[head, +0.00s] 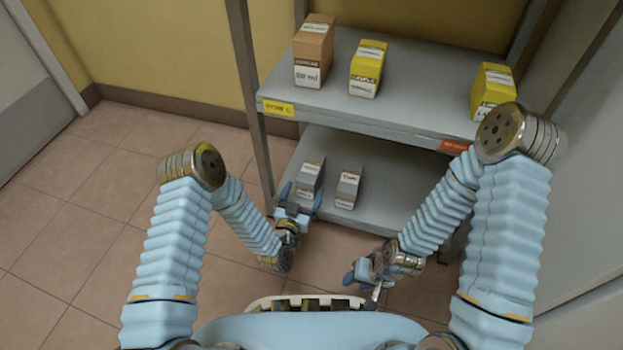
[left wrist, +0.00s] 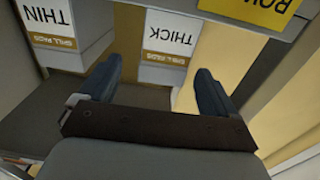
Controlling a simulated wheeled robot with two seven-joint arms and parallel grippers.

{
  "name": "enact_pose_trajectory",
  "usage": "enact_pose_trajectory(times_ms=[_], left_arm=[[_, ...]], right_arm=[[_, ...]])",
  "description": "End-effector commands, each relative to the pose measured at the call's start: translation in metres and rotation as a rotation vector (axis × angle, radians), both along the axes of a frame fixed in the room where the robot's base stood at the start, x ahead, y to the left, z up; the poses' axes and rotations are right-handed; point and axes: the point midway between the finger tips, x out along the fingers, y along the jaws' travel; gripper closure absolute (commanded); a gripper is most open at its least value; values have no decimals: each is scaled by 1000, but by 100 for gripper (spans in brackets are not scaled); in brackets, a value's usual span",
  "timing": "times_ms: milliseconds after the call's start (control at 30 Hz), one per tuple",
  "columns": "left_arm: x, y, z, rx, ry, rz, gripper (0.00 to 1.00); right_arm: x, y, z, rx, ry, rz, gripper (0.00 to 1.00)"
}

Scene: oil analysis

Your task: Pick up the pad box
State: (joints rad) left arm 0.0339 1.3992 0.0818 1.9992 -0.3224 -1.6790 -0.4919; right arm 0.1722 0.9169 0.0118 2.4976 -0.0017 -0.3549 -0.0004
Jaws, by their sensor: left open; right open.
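Two grey-and-white pad boxes stand on the lower shelf in the head view, a left box (head: 308,180) and a right box (head: 347,187). In the left wrist view, one box with a THICK label (left wrist: 172,45) shows beyond the gap between my fingers, and one labelled THIN (left wrist: 62,30) shows at the upper left. My left gripper (head: 301,194) is open in front of the left box; its fingers also show in the left wrist view (left wrist: 160,85), with nothing between them. My right gripper (head: 363,281) is open and empty, low in front of the shelf.
The upper shelf (head: 400,95) overhangs the lower shelf (head: 385,205). It carries a brown box (head: 313,50), a yellow box (head: 367,68) and another yellow box (head: 493,88). A metal post (head: 250,90) stands at the left. The tiled floor (head: 75,215) at left is clear.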

Motion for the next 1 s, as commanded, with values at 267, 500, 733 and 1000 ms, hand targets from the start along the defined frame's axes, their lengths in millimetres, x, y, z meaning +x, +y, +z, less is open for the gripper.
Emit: enact_pose_trajectory(times_ms=[267,500,733,1000], left_arm=[[28,-9,-1,0,0,0,8],[64,-18,1,-1,-1,0,8],[72,-21,2,-1,3,-1,8],[72,-21,2,-1,3,-1,36]], right_arm=[[0,0,-7,0,-1,-1,57],[1,0,-16,-1,-2,-2,57],[1,0,-16,-2,-3,-2,57],[1,0,-16,-1,-3,-2,57]])
